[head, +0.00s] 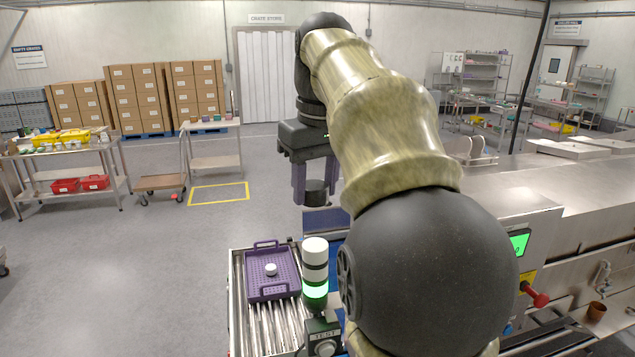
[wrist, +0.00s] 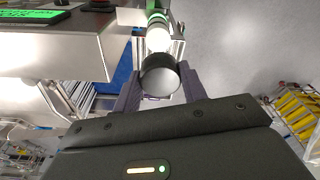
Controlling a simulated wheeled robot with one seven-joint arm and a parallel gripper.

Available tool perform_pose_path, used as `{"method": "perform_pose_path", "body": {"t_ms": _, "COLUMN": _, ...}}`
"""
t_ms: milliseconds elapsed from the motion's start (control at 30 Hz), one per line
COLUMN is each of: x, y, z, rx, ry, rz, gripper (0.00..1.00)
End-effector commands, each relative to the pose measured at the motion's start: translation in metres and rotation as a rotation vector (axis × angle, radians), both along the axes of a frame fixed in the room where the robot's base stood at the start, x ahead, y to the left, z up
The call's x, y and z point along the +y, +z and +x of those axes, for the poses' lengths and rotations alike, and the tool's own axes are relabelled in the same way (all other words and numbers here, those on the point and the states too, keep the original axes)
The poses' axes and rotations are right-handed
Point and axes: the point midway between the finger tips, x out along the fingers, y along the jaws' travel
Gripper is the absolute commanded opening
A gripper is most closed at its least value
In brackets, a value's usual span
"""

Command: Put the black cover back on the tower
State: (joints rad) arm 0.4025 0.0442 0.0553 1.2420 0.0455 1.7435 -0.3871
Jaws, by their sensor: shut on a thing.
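The black cover (head: 316,193) is a short round cap. My gripper (head: 315,182) is shut on it, with a purple finger on each side, and holds it in the air. In the wrist view the cover (wrist: 160,76) shows a pale round face and a black side between the fingers (wrist: 160,88). The tower (head: 315,262) is a signal light with white, black and lit green bands on a box marked TEST. The cover is above and beyond it in the head view, apart from it. In the wrist view the cover partly overlaps the tower (wrist: 158,38).
A purple crate (head: 250,288) with a white round item sits on the roller conveyor (head: 270,325), left of the tower. The steel machine (head: 575,225) with a green screen (head: 519,243) stands at the right. Open floor (head: 130,270) lies to the left.

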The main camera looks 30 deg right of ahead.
Motion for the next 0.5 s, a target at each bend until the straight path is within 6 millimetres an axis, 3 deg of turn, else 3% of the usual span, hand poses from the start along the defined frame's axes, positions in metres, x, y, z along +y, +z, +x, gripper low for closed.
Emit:
{"method": "perform_pose_path", "body": {"t_ms": 267, "x": -0.001, "y": -0.007, "z": 0.0, "rx": 0.0, "ry": -0.002, "rz": 0.0, "gripper": 0.01}}
{"method": "perform_pose_path", "body": {"t_ms": 500, "x": -0.001, "y": -0.032, "z": -0.001, "rx": 0.001, "ry": -0.003, "rz": 0.0, "gripper": 0.01}}
